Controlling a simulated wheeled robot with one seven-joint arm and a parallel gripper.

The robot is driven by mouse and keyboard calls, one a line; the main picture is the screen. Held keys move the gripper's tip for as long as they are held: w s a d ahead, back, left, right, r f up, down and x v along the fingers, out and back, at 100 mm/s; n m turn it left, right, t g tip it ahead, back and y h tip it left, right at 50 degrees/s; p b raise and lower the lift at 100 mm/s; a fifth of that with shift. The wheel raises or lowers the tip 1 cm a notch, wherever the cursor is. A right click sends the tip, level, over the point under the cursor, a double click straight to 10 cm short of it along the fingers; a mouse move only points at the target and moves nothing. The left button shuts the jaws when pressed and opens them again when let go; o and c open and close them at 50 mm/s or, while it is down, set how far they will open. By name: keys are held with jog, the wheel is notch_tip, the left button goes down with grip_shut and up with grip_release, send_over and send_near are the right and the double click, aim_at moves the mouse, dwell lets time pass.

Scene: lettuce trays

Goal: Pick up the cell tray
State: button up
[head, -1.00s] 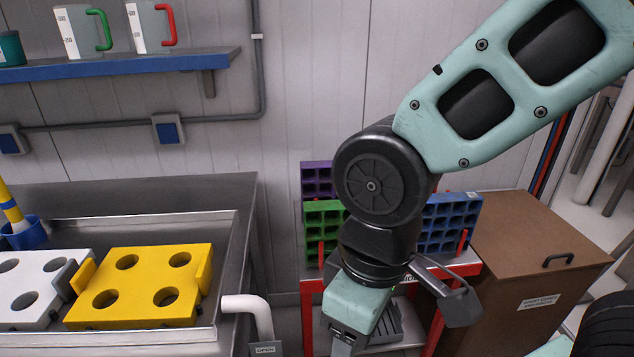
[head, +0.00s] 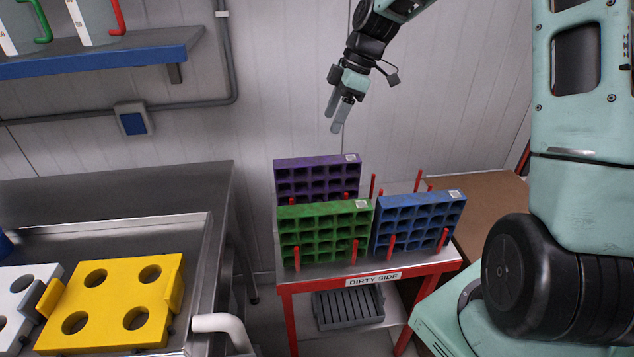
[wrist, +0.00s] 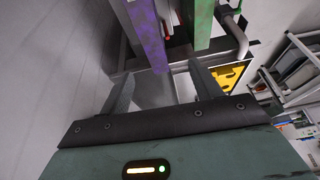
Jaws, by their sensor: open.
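Three cell trays stand upright on the red-framed cart: a purple tray (head: 318,163) at the back, a green tray (head: 322,208) in front of it, and a blue tray (head: 420,200) to the right. The green tray hides the purple one's lower part. My gripper (head: 338,116) is open and empty, pointing down, above the trays and apart from them. In the wrist view, my gripper (wrist: 160,88) has its fingers spread. The top edges of the purple tray (wrist: 147,35) and the green tray (wrist: 203,20) show beyond the fingers.
Red posts stand around the trays on the cart (head: 375,278), labelled DIRTY SIDE. A grey slotted tray (head: 348,309) lies on its lower shelf. A metal sink (head: 197,290) holding yellow (head: 122,297) and white blocks stands left. A brown box (head: 495,195) is at right. The wall is close behind.

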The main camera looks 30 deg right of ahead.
jog(key=d, duration=0.2)
jog(key=p, duration=0.3)
send_near(314, 171)
jog(key=f, duration=0.1)
jog(key=w+f, duration=0.1)
jog(key=f, duration=0.1)
jog(key=w+f, duration=0.1)
jog(key=f, duration=0.1)
jog(key=shift+w+a, duration=0.2)
jog(key=shift+a, duration=0.2)
jog(key=p+x, duration=0.2)
jog(key=x, duration=0.2)
jog(key=shift+d+f+p, duration=0.15)
jog(key=shift+p, duration=0.15)
jog(key=shift+w+a+f, duration=0.1)
jog(key=shift+a+f, duration=0.1)
jog(key=shift+f, duration=0.4)
jog(key=shift+f+b, duration=0.3)
grip_shut()
